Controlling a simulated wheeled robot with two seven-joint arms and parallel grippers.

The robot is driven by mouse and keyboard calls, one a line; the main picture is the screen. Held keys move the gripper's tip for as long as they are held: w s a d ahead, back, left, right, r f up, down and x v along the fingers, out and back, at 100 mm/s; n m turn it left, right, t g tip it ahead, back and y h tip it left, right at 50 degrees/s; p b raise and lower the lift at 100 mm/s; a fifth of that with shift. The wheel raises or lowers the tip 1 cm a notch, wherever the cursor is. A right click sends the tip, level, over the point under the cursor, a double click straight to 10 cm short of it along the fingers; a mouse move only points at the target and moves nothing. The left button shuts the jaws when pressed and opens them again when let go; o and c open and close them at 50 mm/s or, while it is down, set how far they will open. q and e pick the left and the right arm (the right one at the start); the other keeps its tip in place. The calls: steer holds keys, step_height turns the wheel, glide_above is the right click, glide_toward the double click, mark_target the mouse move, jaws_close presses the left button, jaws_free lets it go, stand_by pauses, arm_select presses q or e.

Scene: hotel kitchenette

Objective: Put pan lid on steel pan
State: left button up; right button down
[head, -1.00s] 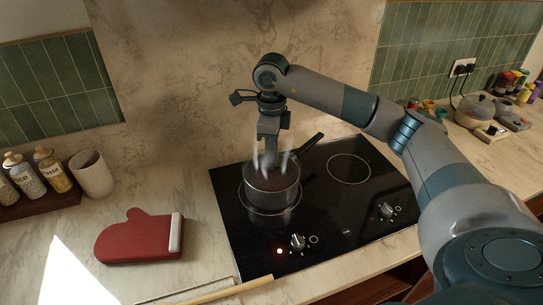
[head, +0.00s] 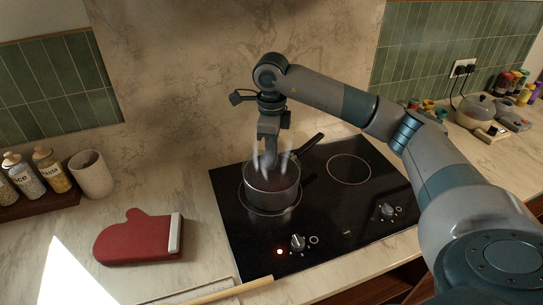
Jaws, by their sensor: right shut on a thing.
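The steel pan (head: 272,198) stands upright on the back-left burner of the black hob, its dark handle (head: 309,145) pointing to the back right. Pale wisps like steam show at both sides above it. My right gripper (head: 270,160) points straight down over the middle of the pan, its fingertips hard to make out. It is shut on what appears to be the pan lid (head: 262,181), a dark disc at the pan's mouth. I cannot tell whether the lid rests fully on the rim. My left gripper is not in view.
A red oven mitt (head: 138,238) lies left of the hob (head: 330,212). A white mug (head: 92,175) and bottles (head: 52,170) stand at the far left. One hob light glows red. The right burner (head: 349,168) is empty. Another lidded pot (head: 475,112) stands at the back right.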

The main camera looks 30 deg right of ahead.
steer(key=shift+f+b, duration=0.45)
steer(key=shift+b, duration=0.3)
stand_by(1.2)
stand_by(0.4)
steer(key=c, duration=1.2)
jaws_free()
steer(key=shift+o, duration=0.2)
steer(key=shift+r, duration=0.15)
steer(key=shift+r+p, duration=1.65)
steer(key=shift+r, duration=1.7)
steer(key=shift+r, duration=0.1)
